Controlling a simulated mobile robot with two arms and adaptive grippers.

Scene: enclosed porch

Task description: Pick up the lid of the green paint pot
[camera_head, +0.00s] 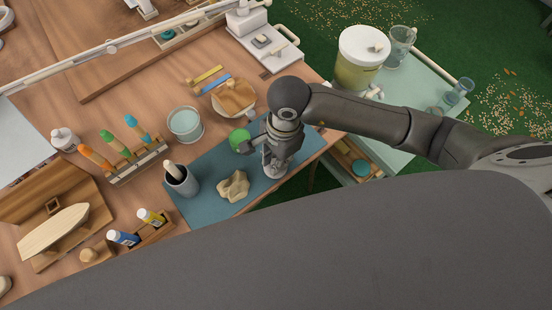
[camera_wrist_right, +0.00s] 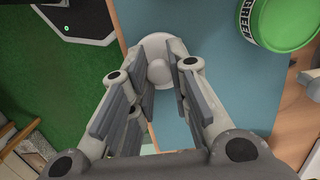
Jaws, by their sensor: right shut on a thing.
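The green paint pot (camera_head: 240,140) stands at the left of my right gripper in the head view. In the right wrist view it is at the top right, with a white label reading GREEN (camera_wrist_right: 248,20) on its side. A pale round piece with a ball-shaped knob (camera_wrist_right: 158,71), which looks like a lid, lies between the fingers of my right gripper (camera_wrist_right: 157,92). Its pale edge also shows below the gripper in the head view (camera_head: 275,172). My right gripper is shut on this knob. I cannot tell whether the piece touches the mat. My left gripper is out of view.
A blue mat (camera_head: 207,200) lies under the gripper, with a beige crumpled lump (camera_head: 233,186) on it. A grey cup (camera_head: 181,181), a glass bowl (camera_head: 185,124) and a rack of coloured tools (camera_head: 137,163) stand left. The table edge is close at the right.

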